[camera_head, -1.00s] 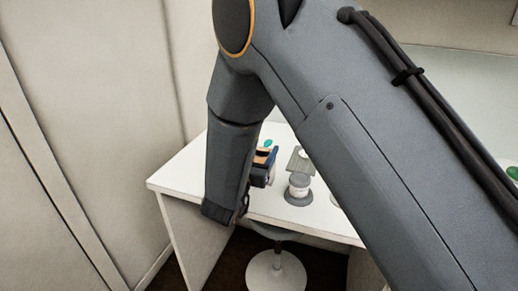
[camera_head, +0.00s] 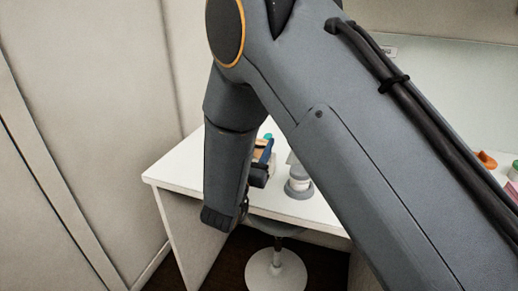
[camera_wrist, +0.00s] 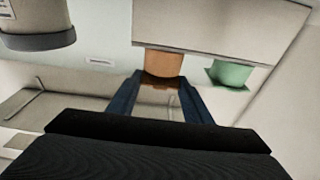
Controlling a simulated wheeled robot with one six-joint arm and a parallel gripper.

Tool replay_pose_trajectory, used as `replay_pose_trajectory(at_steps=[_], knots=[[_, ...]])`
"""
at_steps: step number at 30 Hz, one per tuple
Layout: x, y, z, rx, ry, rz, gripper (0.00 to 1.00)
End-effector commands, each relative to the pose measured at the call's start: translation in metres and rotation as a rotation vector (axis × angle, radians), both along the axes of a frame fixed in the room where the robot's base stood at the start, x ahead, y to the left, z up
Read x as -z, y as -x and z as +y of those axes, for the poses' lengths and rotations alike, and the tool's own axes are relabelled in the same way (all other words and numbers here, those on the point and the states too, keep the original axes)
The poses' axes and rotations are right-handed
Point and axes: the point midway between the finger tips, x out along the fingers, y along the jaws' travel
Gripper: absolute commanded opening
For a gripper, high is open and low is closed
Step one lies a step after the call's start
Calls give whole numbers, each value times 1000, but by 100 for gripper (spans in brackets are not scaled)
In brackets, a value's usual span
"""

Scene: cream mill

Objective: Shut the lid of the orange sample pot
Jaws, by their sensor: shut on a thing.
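An orange pot-like thing (camera_wrist: 163,64) shows between the tips of my blue gripper fingers (camera_wrist: 160,80) in the wrist view. My gripper appears shut on it. Its lid cannot be made out, and a pale panel cuts across its top. In the head view my gripper (camera_head: 260,170) is over the left part of the white table, close to a small tan-orange patch (camera_head: 259,151). My arm hides much of the table.
A white jar with a grey base (camera_head: 299,182) stands just right of my gripper. A green thing (camera_wrist: 230,74) is right of the orange one. The pale panel (camera_wrist: 220,25) is above both. Another orange thing (camera_head: 485,158) lies far right. A stool (camera_head: 276,268) stands below the table (camera_head: 175,180).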

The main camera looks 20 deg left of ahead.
Motion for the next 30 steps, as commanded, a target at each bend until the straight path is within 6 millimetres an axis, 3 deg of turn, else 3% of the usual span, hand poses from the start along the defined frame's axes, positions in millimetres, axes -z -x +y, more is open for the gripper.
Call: replay_pose_trajectory(at_steps=[15,16,19,30], knots=[[2,1,1,-2,2,-55,23],[2,1,1,-2,2,-55,48],[2,1,1,-1,3,-55,64],[4,6,1,-1,2,-54,64]])
